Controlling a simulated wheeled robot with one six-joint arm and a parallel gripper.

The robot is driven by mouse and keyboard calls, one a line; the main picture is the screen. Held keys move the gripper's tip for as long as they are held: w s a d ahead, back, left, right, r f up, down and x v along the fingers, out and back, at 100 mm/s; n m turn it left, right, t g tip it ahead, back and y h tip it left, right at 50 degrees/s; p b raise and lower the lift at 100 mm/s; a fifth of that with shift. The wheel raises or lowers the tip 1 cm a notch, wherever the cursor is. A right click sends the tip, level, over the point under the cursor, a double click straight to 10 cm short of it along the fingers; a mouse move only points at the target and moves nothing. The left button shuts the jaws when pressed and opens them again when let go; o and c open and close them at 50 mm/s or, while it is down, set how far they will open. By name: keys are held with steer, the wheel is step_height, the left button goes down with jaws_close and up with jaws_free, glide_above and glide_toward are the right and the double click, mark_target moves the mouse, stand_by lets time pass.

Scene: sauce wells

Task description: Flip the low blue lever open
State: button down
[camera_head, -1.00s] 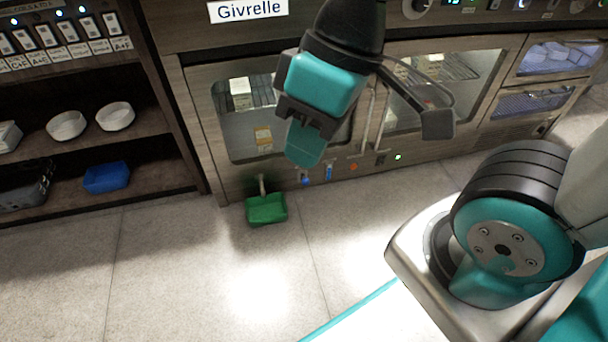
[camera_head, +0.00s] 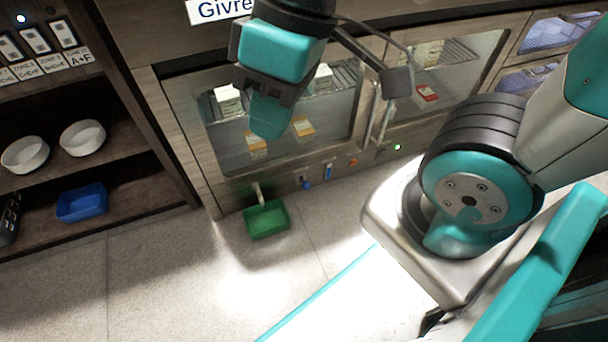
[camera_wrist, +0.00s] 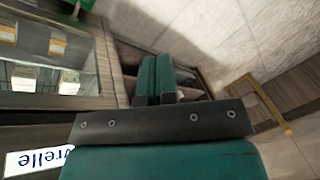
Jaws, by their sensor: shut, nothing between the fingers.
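Two small blue levers show low on the front of the cabinet (camera_head: 180,110), below its glass door. One blue lever (camera_head: 307,184) is lower and further left; the other blue lever (camera_head: 328,172) is a little right of it. I cannot tell how either is turned. My gripper (camera_head: 268,122) hangs in front of the glass door, above and left of the levers and apart from them. It is shut and empty. In the wrist view its teal fingers (camera_wrist: 154,78) are together, and I cannot make out the levers there.
A green tray (camera_head: 267,220) sits on the floor below a pale spout (camera_head: 258,192), left of the levers. It also shows in the wrist view (camera_wrist: 45,13). A shelf at left holds white bowls (camera_head: 82,138) and a blue bin (camera_head: 82,203).

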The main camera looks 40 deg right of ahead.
steer(key=w+d+f+m+b, duration=0.2)
steer(key=w+f, duration=0.4)
steer(key=w, duration=0.2)
steer(key=m+t+h+b, duration=0.3)
steer(key=m+h+b, duration=0.1)
steer(key=m+b, duration=0.35)
glide_above(307, 182)
steer(key=s+d, duration=0.1)
steer(key=s, duration=0.1)
step_height(307, 182, down, 36)
steer(key=shift+f+m, duration=0.2)
steer(key=shift+m, duration=0.15)
steer(key=b+x, duration=0.2)
steer(key=x, duration=0.2)
steer(key=s+b+x, duration=0.1)
steer(key=b+x, duration=0.2)
steer(key=x, duration=0.1)
steer(key=b+x, duration=0.3)
steer(key=x, duration=0.2)
steer(key=shift+s+a+f, duration=0.2)
steer(key=shift+a, duration=0.1)
steer(key=shift+a+f+b, duration=0.1)
steer(key=shift+f+b, duration=0.2)
steer(key=shift+b, duration=0.15)
steer(key=shift+s, duration=0.1)
